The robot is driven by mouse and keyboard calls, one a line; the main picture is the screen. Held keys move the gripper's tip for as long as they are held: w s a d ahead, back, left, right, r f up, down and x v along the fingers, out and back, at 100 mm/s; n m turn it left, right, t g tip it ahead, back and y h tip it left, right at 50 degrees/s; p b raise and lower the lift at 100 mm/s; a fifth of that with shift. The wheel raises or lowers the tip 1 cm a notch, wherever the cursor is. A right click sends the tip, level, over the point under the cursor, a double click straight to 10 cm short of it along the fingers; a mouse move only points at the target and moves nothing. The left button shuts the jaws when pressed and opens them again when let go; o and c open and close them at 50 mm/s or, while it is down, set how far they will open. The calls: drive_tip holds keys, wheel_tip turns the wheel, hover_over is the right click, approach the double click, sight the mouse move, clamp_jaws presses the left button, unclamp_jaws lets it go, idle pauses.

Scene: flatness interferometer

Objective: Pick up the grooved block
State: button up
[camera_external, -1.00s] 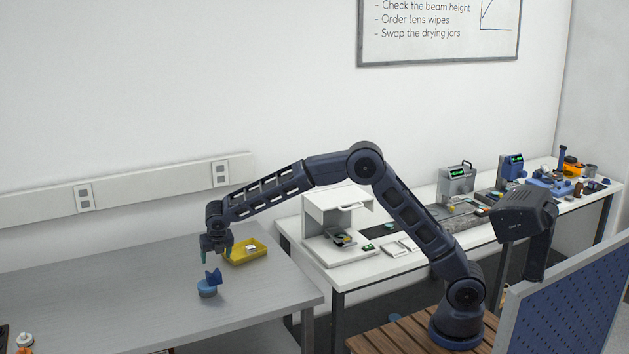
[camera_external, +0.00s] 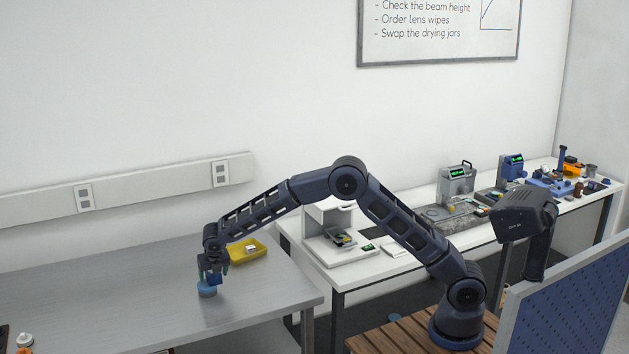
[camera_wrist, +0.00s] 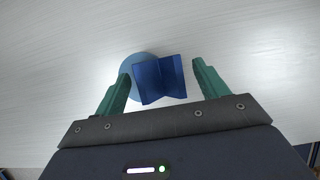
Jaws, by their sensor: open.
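The grooved block (camera_wrist: 160,79) is dark blue with a V-shaped notch. In the wrist view it sits over a light blue round stand (camera_wrist: 133,65), between my two green fingers. My gripper (camera_wrist: 160,82) is open, with a finger on each side of the block and a gap visible at the right finger. In the external view my gripper (camera_external: 213,270) is low over the grey table, around the block (camera_external: 214,279). The light blue stand (camera_external: 207,290) shows just below. Part of the block is hidden by the gripper there.
A yellow tray (camera_external: 247,256) with a small pale item stands just behind my gripper on the grey table (camera_external: 120,290). A white bench (camera_external: 350,275) with instruments is to the right. The table's middle and left are mostly clear.

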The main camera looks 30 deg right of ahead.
drive_tip(key=shift+w+f, duration=0.15)
drive_tip(key=shift+f, duration=0.15)
drive_tip(key=c, duration=1.3)
drive_tip(key=shift+c, duration=0.2)
drive_tip(key=shift+r, duration=0.1)
wheel_tip(320, 180, up, 19)
approach(214, 276)
drive_tip(key=w+a+f, duration=0.1)
drive_tip(key=f, duration=0.1)
drive_tip(key=w+a+f, duration=0.1)
drive_tip(key=f, duration=0.2)
drive_tip(key=w+a+f, duration=0.1)
drive_tip(key=f, duration=0.1)
drive_tip(key=shift+w+f, duration=0.3)
drive_tip(key=shift+f, duration=0.05)
